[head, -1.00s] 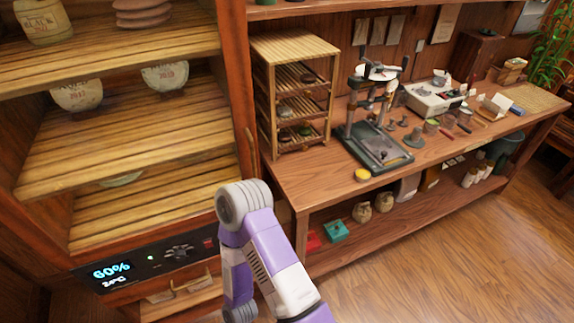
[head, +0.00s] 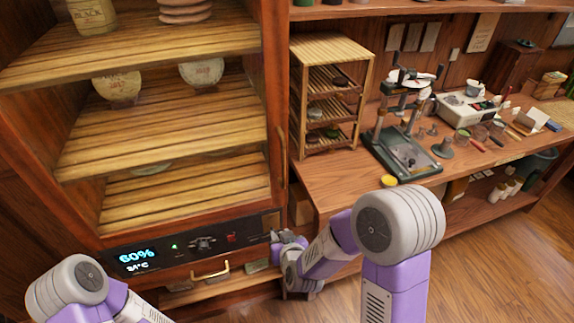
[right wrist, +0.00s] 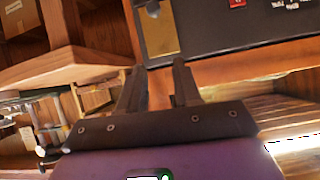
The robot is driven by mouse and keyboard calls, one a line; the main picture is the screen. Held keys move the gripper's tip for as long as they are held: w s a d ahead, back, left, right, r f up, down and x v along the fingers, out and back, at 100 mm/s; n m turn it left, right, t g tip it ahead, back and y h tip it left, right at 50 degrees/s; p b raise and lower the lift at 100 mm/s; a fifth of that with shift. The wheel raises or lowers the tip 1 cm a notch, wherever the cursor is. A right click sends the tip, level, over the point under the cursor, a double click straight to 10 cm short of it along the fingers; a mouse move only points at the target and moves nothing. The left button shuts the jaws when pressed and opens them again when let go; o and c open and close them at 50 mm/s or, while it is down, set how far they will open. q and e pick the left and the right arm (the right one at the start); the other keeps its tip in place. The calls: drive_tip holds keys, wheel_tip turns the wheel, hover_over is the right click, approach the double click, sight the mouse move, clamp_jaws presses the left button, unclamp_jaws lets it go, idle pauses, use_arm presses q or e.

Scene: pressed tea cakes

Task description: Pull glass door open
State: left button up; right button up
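The glass door (head: 272,110) is the wood-framed front of the tall cabinet at the left of the head view, with lit slatted shelves showing behind it. It looks shut, though the glass itself is hard to make out. A slim vertical handle (head: 282,155) is on its right side. My right gripper (head: 274,237) is low beside the right end of the control panel, below the handle and apart from it. In the right wrist view its two fingers (right wrist: 158,88) are spread with nothing between them. Only part of my left arm shows at lower left; its gripper is out of view.
The black control panel (head: 190,245) with a lit display is under the shelves, above a drawer with a brass handle (head: 210,271). A wooden workbench (head: 345,190) with a slatted rack (head: 329,95) and a press (head: 405,150) stands close on the right. Open floor lies in front.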

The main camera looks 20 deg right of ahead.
sight(284, 167)
wheel_tip(284, 167, up, 20)
drive_tip(key=w+d+m+t+h, duration=0.1)
drive_tip(key=d+t+h, duration=0.15)
drive_tip(key=t, duration=0.35)
drive_tip(key=shift+h, duration=0.55)
drive_tip(key=w, duration=0.6)
drive_tip(key=shift+d, duration=0.2)
drive_tip(key=shift+w+d, duration=0.1)
drive_tip(key=shift+w, duration=0.5)
clamp_jaws()
